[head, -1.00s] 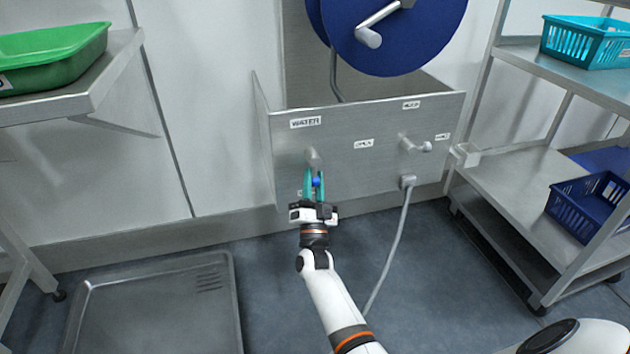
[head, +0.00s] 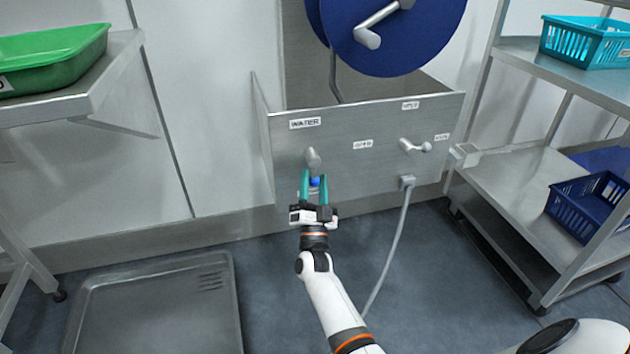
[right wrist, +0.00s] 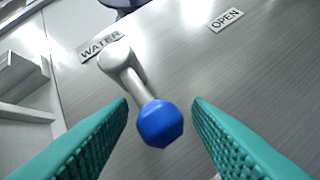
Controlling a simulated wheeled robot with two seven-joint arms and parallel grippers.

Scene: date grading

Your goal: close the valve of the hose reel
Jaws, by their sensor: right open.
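The water valve is a grey lever with a blue knob on the steel panel (head: 355,180), under a WATER label (head: 305,123). Its hub (head: 312,158) shows above my right gripper (head: 314,174), and the lever hangs down from it. In the right wrist view, the blue knob (right wrist: 160,123) sits between the two teal fingers of my right gripper (right wrist: 160,112), with a visible gap on each side. The gripper is open. An OPEN label (head: 363,144) is to the right of the hub. My left gripper is out of view.
A second lever (head: 415,147) with a pale knob is at the panel's right, above a hose (head: 392,250). The blue reel (head: 395,35) is above. Shelves (head: 510,160) stand to the right. A grey floor tray (head: 155,310) lies at the lower left.

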